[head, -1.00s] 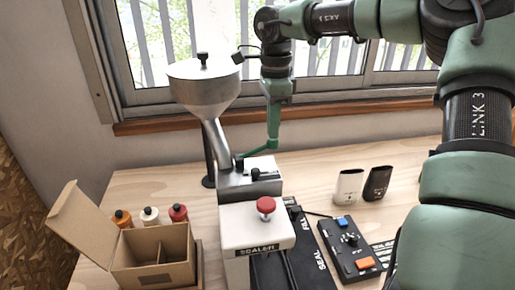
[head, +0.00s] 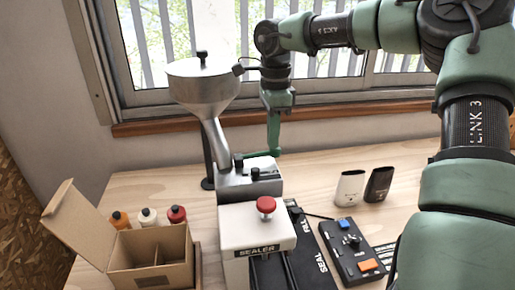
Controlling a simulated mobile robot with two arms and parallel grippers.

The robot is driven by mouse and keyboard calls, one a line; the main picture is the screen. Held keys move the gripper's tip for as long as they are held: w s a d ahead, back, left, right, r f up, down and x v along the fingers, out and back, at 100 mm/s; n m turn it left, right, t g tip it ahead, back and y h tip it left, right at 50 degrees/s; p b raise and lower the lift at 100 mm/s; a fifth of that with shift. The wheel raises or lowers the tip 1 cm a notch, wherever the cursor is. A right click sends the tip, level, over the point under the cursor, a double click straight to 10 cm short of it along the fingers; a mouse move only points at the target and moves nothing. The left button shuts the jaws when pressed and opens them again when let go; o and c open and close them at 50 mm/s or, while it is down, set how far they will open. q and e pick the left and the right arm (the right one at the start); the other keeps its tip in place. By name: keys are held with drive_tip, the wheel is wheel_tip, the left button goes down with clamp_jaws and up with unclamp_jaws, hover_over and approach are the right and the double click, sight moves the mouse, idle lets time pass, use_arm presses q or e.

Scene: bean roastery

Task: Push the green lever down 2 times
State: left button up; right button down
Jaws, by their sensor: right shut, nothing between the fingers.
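The green lever (head: 262,154) sticks out to the right from the metal dispenser (head: 205,90) with its funnel hopper, just above the dispenser's base. It lies close to level. My right gripper (head: 274,146) comes down from above, shut and empty, with its narrow green fingertips at the lever's outer end. It appears to touch the lever there, but both are green and the exact contact is hard to make out. My left gripper is not in view.
A white sealer (head: 240,230) with a red button (head: 266,205) stands in front. A control box (head: 350,250) is to its right, with white (head: 349,187) and black (head: 378,184) pouches behind. An open carton (head: 150,258) and several bottles (head: 148,217) stand left.

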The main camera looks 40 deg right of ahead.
drive_tip(key=shift+f, duration=0.35)
wheel_tip(320, 180, up, 6)
drive_tip(key=p, duration=0.5)
drive_tip(key=shift+r, duration=0.1)
idle(0.5)
idle(1.2)
